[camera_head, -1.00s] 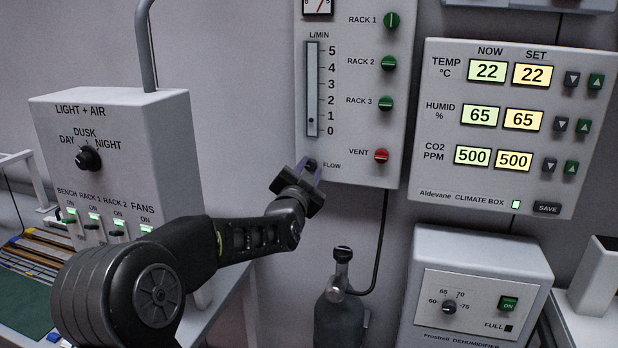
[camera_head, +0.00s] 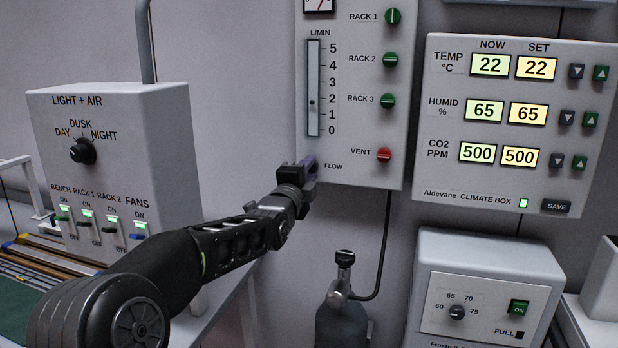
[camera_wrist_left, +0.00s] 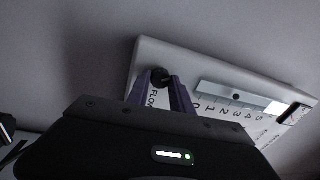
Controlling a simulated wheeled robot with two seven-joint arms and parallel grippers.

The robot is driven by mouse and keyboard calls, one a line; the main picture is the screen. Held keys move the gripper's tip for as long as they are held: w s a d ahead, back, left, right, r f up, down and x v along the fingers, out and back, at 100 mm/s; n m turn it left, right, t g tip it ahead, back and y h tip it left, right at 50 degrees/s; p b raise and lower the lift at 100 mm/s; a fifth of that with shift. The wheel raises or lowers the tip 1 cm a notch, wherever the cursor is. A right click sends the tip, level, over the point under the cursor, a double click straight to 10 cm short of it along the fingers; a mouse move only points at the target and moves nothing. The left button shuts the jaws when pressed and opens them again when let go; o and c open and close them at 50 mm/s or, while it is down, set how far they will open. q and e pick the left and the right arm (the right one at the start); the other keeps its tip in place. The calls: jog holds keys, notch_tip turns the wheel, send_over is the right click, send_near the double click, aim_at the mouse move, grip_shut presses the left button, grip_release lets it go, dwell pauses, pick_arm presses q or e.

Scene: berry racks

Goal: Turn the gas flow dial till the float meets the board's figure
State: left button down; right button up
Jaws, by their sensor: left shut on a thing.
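The flow meter panel (camera_head: 355,170) hangs on the wall, with a vertical L/MIN tube (camera_head: 313,75) marked 0 to 5. Its small dark float (camera_head: 312,102) stands a little below the 2 mark. My left gripper (camera_head: 309,168) is at the panel's lower left, beside the FLOW label. In the left wrist view its purple fingers (camera_wrist_left: 160,98) are shut on the black flow dial (camera_wrist_left: 160,77). In the head view the gripper hides the dial. My right gripper is not in view. No board with a target flow figure shows.
Green rack knobs (camera_head: 389,60) and a red vent knob (camera_head: 384,155) sit on the panel's right side. The climate box (camera_head: 515,185) is further right. A gas bottle (camera_head: 341,315) and a dehumidifier (camera_head: 500,265) stand below. The light box (camera_head: 110,125) is left.

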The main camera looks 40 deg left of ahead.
pick_arm(q)
jog(key=shift+m, duration=0.5)
jog(key=c, duration=1.1)
grip_release()
jog(key=shift+c, duration=0.2)
jog(key=b+v, duration=0.1)
jog(key=v, duration=0.6)
jog(key=shift+s+b, duration=0.35)
jog(key=shift+s, duration=0.05)
jog(key=shift+d+f, duration=0.1)
jog(key=shift+f, duration=0.05)
